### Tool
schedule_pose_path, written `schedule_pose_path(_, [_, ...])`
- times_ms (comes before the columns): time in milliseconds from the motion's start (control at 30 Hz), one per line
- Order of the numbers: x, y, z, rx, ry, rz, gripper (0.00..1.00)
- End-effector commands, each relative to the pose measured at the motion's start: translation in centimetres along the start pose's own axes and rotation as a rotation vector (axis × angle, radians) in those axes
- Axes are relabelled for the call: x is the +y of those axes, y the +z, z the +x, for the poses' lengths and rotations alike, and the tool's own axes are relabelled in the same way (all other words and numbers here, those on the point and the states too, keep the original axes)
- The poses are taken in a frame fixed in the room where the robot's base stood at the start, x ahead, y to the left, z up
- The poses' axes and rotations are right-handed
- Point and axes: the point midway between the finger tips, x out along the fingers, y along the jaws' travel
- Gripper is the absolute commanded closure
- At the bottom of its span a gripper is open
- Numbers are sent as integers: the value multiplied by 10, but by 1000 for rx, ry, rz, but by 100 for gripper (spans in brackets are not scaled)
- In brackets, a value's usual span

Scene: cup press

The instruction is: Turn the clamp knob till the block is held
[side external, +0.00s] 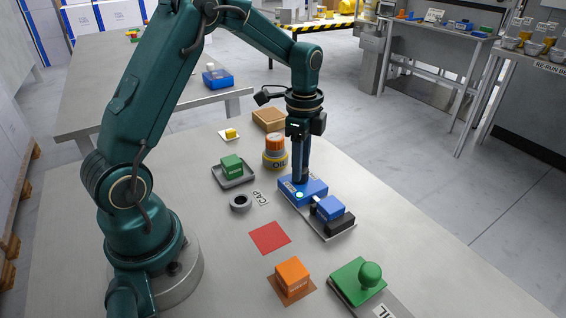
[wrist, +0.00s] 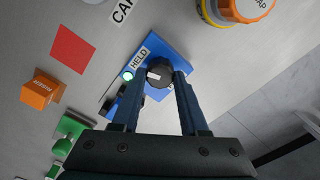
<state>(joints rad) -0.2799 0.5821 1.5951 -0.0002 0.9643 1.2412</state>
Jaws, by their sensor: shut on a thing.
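The clamp's blue body (side external: 310,186) stands on a grey plate on the table. A blue block (side external: 328,207) sits on the plate between the clamp body and a black stop (side external: 341,223). The black clamp knob (wrist: 158,73) with a white mark shows in the wrist view. My gripper (wrist: 160,78) points down, with its fingers shut on either side of the knob. It also shows over the clamp in the side view (side external: 300,181). A lamp (wrist: 128,76) beside the label HELD is lit green. The block is mostly hidden in the wrist view.
A yellow jar with an orange cap (side external: 275,152) stands close behind the clamp. A grey ring (side external: 240,202) and a green block in a tray (side external: 233,176) lie left. An orange block (side external: 292,277) and a green stamp-like piece (side external: 360,283) are in front. A red square (side external: 269,237) is bare.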

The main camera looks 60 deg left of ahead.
Motion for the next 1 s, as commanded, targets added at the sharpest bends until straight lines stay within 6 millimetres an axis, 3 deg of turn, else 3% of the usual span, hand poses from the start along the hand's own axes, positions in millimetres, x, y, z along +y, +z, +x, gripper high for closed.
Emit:
schedule_pose_path(33, [1,0,-1,-1,2,-1,100])
schedule_pose_path(67, [0,0,-1,-1,2,-1,45])
schedule_pose_path(100, [0,0,-1,-1,1,-1,30])
schedule_pose_path(133, [0,0,-1,-1,1,-1,26])
schedule_pose_path(467, [0,0,-3,0,-1,-1,26])
schedule_pose_path(800, [-1,0,-44,1,-3,-1,26])
schedule_pose_path(1000, [0,0,-52,0,0,-1,26])
